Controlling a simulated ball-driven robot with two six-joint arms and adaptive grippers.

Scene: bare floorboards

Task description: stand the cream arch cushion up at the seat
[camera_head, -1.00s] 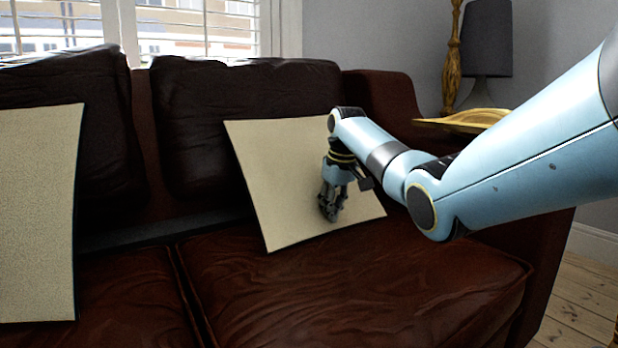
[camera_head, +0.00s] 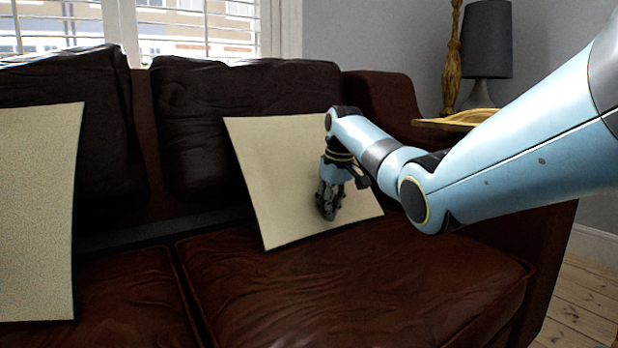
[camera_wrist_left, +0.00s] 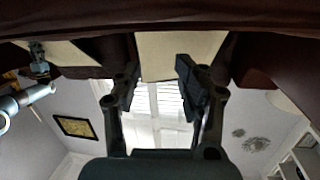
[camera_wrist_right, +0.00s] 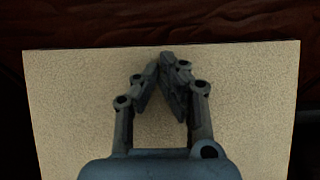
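Two cream cushions with curved edges show on the sofa; I cannot tell which one the task names. The right one (camera_head: 275,170) leans tilted against the right back cushion, its lower edge on the seat. The left one (camera_head: 35,215) stands near upright, cut off by the picture edge. My right gripper (camera_head: 328,212) is in front of the right cushion's lower part; in the right wrist view its fingertips (camera_wrist_right: 167,62) meet, with nothing seen between them. Whether they touch the cushion is unclear. My left gripper (camera_wrist_left: 155,75) is open and empty, facing the left cushion (camera_wrist_left: 172,60).
The dark red leather sofa seat (camera_head: 370,290) is clear in front of the right cushion. The sofa's right arm (camera_head: 380,95) and a side table (camera_head: 455,123) with a grey lamp (camera_head: 487,45) stand beyond my right arm. A blinded window is behind.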

